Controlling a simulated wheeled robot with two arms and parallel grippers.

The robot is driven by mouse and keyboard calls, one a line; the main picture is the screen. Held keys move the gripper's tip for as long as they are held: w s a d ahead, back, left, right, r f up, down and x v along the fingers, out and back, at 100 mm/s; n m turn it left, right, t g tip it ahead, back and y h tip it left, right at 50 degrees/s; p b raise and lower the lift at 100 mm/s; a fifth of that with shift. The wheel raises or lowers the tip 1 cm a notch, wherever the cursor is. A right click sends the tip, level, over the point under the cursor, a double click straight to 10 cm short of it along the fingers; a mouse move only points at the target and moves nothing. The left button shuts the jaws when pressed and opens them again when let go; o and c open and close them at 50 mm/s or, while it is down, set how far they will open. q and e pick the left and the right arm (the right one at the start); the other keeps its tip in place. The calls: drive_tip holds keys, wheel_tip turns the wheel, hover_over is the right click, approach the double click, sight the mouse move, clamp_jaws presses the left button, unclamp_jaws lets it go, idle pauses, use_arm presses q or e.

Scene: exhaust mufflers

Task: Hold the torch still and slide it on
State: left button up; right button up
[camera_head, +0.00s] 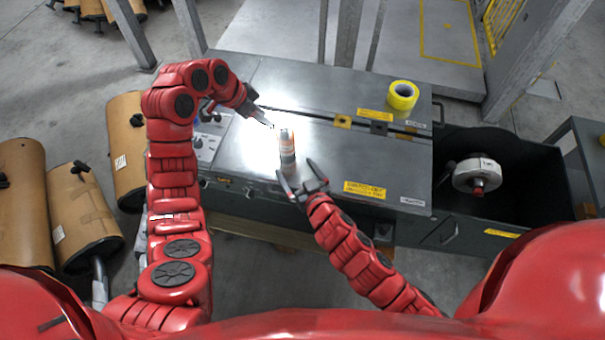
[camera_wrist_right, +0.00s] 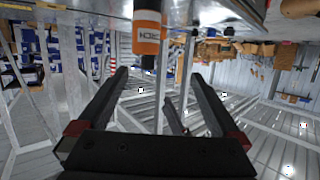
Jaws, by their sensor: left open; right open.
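The torch (camera_head: 287,150), a small cylinder with an orange-and-white label and dark parts, appears to stand upright on the grey metal cabinet top. The right wrist view, which looks upside down, shows its orange label (camera_wrist_right: 147,30) and dark end at the top centre. My right gripper (camera_head: 297,176) is open at the near side of the torch, its fingers spread. In its wrist view the jaws (camera_wrist_right: 162,82) are empty, with the torch lined up between them but offset toward the picture's top. My left gripper (camera_head: 268,122) is open, just beyond and left of the torch, apparently apart from it.
A roll of yellow tape (camera_head: 402,95) lies at the back right of the cabinet top (camera_head: 330,90). A dark open bin (camera_head: 520,185) with a white-and-red part stands at right. Brown mufflers (camera_head: 80,215) lie on the floor at left. The cabinet top around the torch is clear.

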sight(289, 149)
drive_tip(key=shift+m+g+h, duration=0.4)
drive_tip(key=shift+m+h, duration=0.1)
drive_tip(key=shift+h, duration=0.4)
drive_tip(key=x, duration=0.5)
drive_tip(key=d+f+x, duration=0.1)
drive_tip(key=x, duration=1)
drive_tip(key=shift+d+f, duration=0.2)
drive_tip(key=shift+f, duration=0.2)
drive_tip(key=shift+w+a+f, duration=0.1)
drive_tip(key=shift+w+f, duration=0.2)
drive_tip(key=shift+w, duration=0.05)
drive_tip(key=c, duration=1.5)
